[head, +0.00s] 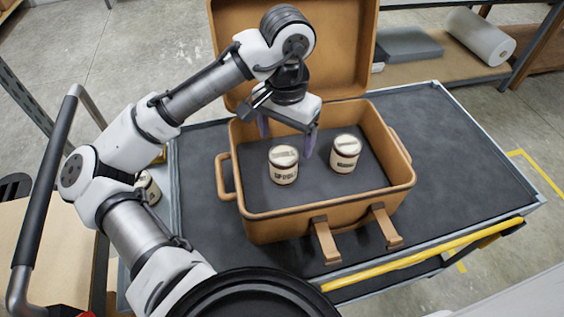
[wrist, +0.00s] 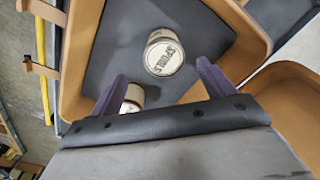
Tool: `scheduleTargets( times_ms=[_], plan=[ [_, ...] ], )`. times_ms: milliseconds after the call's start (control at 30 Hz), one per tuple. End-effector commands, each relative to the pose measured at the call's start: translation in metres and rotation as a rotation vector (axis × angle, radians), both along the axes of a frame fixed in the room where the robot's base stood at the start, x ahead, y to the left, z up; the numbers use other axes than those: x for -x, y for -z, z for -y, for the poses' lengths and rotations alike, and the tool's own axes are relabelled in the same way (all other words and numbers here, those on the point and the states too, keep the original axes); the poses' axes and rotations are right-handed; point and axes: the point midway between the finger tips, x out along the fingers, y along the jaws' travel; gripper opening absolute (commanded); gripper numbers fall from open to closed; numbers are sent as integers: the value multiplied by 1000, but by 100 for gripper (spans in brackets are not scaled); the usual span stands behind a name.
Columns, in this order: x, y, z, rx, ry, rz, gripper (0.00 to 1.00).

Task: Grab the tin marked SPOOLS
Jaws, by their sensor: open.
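The tin marked SPOOLS (wrist: 164,53) is cream with a dark band, and its lid lettering reads in the wrist view. It appears to be the left tin (head: 283,166) in the open tan case (head: 228,179), standing upright on the dark floor. My gripper (head: 286,147) is open and empty, pointing down above the case, its fingers behind and above that tin. In the wrist view my gripper's purple fingers (wrist: 162,69) are spread, with the tin ahead between them. A similar tin (head: 345,154) stands to the right; its label is unreadable, and a finger partly hides it in the wrist view (wrist: 133,96).
Another tin (head: 149,189) stands outside the case at left, partly hidden by my arm. The case's raised lid (head: 345,40) stands behind my gripper. The case sits on a dark-topped cart (head: 460,170) with a yellow bar (head: 430,254); its right side is clear.

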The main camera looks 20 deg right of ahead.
Motion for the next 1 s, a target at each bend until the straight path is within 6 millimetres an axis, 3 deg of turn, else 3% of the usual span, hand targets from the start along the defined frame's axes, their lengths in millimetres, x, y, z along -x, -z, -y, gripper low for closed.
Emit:
scheduleTargets(
  times_ms=[100,367,700,1000],
  plan=[
    [0,19,0,0,-1,-1,81],
    [-1,38,0,1,0,0,81],
    [-5,81,-1,3,-1,1,81],
    [-5,85,-1,3,0,1,78]
  ],
)
